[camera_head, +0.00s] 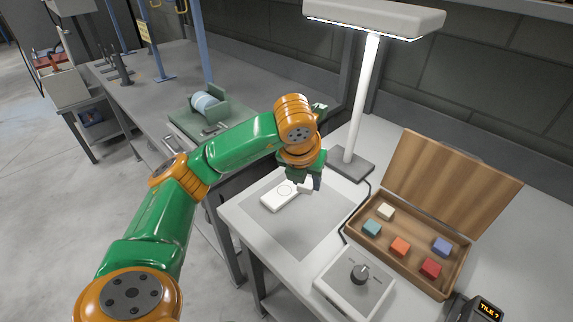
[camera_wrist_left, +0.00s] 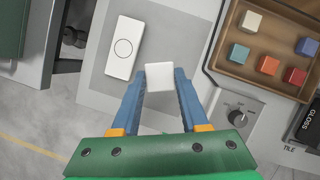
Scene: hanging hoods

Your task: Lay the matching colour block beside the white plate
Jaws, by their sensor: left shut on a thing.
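The white plate (camera_head: 280,195), a flat slab with a ring mark, lies on the grey mat (camera_head: 299,230); it also shows in the left wrist view (camera_wrist_left: 124,48). My left gripper (camera_head: 306,184) points down by the plate's right end. In the left wrist view its blue fingers (camera_wrist_left: 160,80) are shut on a white block (camera_wrist_left: 160,77). The block is just right of the plate there, with a narrow gap in that picture. I cannot tell whether the block touches the mat. My right gripper is not in view.
An open wooden box (camera_head: 385,252) at the right holds several blocks: cream (camera_head: 385,211), teal (camera_head: 371,228), orange (camera_head: 400,246), blue (camera_head: 442,246) and red (camera_head: 431,268). A lamp post (camera_head: 362,100) stands behind the mat. A knob box (camera_head: 356,285) sits in front.

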